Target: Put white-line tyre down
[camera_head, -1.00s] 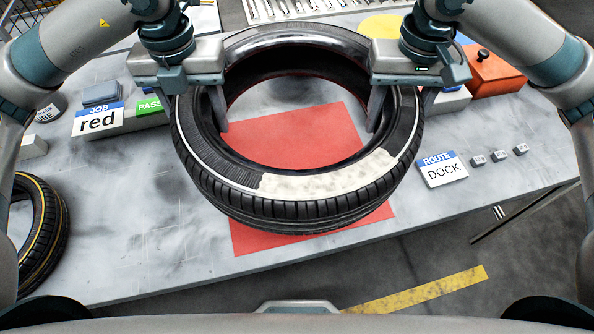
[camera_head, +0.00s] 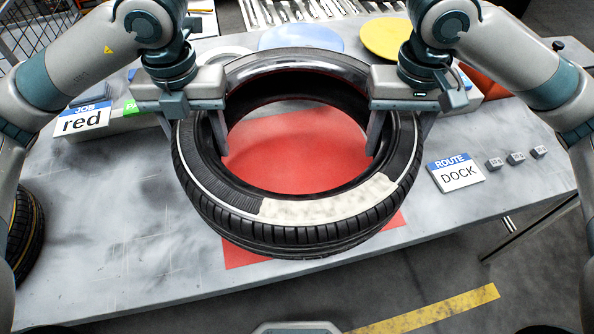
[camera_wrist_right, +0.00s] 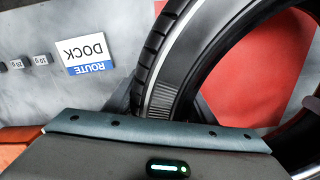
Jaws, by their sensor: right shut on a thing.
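The white-line tyre (camera_head: 300,231) is black with a white ring on its sidewall and a pale patch at the front. It lies flat in the middle of the head view, over the red square (camera_head: 240,254) on the grey table. Whether it touches the table I cannot tell. My left gripper (camera_head: 194,135) is shut on its left wall, one finger inside the ring. My right gripper (camera_head: 399,135) is shut on its right wall the same way. The right wrist view shows the tyre's tread and white line (camera_wrist_right: 158,70) beside the red square (camera_wrist_right: 255,85).
A yellow-line tyre (camera_head: 30,235) lies at the left edge. A "JOB red" sign (camera_head: 84,119) stands left, a "ROUTE DOCK" sign (camera_head: 456,173) right, beside small grey blocks (camera_head: 516,158). Blue (camera_head: 300,38) and yellow (camera_head: 386,38) discs lie behind.

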